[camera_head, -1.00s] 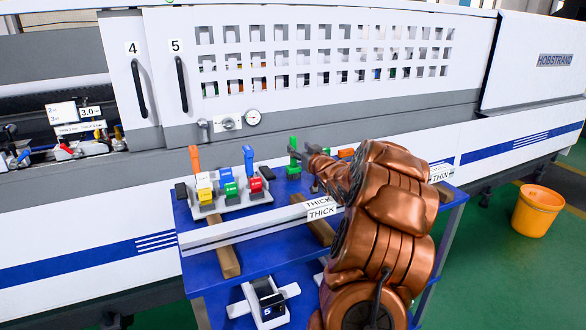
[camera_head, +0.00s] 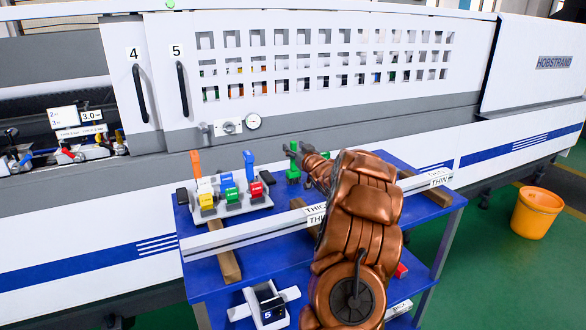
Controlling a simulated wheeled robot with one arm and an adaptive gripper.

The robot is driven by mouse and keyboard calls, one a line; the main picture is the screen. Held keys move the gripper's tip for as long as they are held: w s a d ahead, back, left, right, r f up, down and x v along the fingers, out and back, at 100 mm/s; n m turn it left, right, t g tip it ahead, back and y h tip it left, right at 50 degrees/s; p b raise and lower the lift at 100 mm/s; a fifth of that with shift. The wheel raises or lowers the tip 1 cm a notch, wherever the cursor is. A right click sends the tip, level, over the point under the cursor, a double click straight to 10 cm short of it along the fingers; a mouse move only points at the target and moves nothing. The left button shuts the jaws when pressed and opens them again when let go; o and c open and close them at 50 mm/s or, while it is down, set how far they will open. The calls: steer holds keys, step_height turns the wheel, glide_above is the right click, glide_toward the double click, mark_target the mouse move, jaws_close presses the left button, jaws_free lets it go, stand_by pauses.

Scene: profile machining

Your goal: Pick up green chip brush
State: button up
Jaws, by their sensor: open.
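The green chip brush (camera_head: 293,174) stands upright near the back edge of the blue cart's top, right of the white rack. My gripper (camera_head: 292,149) is open at the brush's upper part, with green showing beside and below the fingers. I cannot tell whether the fingers touch it. My copper arm comes in from the lower right and hides part of the cart top.
The white rack (camera_head: 232,205) with several coloured blocks and orange and blue upright handles stands at left. A white rail (camera_head: 250,231) labelled THICK and THIN crosses the cart (camera_head: 435,208). The machine wall (camera_head: 340,128) rises behind. An orange bucket (camera_head: 537,213) stands on the floor.

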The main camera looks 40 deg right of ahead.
steer(key=shift+w+d, duration=0.2)
steer(key=shift+w, duration=0.45)
steer(key=shift+c, duration=0.2)
jaws_close()
